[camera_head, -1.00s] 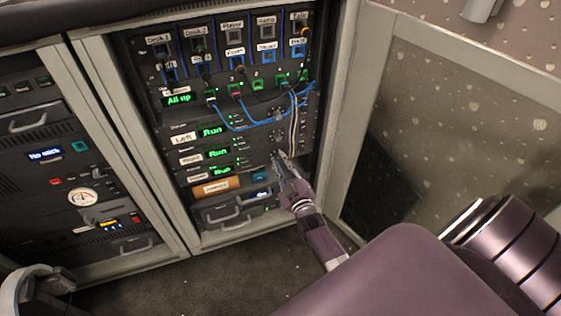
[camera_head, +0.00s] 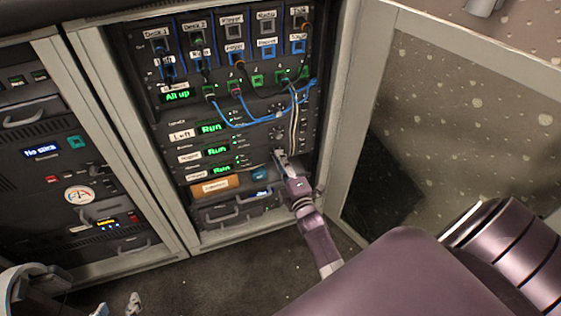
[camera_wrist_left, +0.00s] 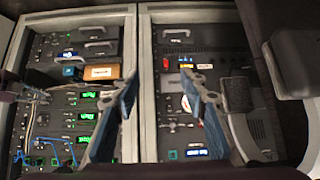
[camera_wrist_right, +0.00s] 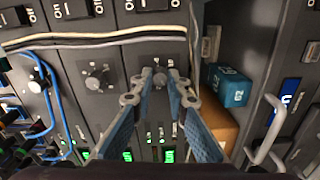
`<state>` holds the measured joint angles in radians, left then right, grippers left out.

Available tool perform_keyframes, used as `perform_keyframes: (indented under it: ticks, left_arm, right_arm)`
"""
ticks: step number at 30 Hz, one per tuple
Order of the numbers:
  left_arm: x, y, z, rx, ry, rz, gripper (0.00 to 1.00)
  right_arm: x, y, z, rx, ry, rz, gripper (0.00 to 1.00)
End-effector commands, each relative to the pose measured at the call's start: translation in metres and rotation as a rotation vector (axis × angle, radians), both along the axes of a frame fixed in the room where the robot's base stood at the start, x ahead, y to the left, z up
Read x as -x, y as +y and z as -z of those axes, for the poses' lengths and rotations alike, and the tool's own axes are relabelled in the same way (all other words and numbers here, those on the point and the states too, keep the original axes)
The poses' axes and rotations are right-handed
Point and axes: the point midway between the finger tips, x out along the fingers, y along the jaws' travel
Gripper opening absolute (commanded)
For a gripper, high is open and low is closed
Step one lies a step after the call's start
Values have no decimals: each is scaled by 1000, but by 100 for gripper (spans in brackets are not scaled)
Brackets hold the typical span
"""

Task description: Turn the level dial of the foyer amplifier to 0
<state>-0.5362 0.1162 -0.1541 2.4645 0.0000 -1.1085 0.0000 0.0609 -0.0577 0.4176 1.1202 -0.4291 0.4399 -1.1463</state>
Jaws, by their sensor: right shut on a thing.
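Three amplifiers with green "Run" displays are stacked in the rack; the lowest (camera_head: 222,169) has a small label (camera_head: 195,175) that is too blurred to read surely. My right gripper (camera_head: 280,156) is at the right end of this lowest amplifier. In the right wrist view its fingertips (camera_wrist_right: 161,84) are shut on the sides of a round dial (camera_wrist_right: 160,79); the dial's pointer setting is mostly hidden. A similar dial (camera_wrist_right: 97,80) with a scale sits free on the neighbouring panel. My left gripper (camera_wrist_left: 158,90) is open and empty, away from the racks; its tips (camera_head: 120,306) show low in the head view.
Blue patch cables (camera_head: 235,125) and pale cables (camera_head: 294,125) hang close above and beside the dials. An orange box (camera_head: 215,187) and a teal box (camera_head: 260,174) lie on the shelf below. The rack's frame post (camera_head: 335,130) stands to the right.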

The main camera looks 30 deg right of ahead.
Motion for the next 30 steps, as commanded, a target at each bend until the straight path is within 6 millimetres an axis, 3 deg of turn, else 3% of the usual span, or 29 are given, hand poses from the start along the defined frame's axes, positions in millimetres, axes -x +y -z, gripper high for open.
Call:
perform_keyframes:
  ticks: [9, 24, 25, 30]
  left_arm:
    - [-18, -7, -16, 22, -99, 8, 40]
    - [-21, -8, -19, 26, -118, 8, 40]
    - [-21, -8, -19, 26, -118, 8, 40]
    - [-21, -8, -19, 25, -117, 8, 40]
  right_arm:
    - [1, 1, 3, 104, 29, 0, 0]
    - [1, 1, 2, 123, 34, 0, 0]
    - [1, 1, 2, 123, 34, 0, 16]
    - [1, 0, 2, 123, 33, 0, 32]
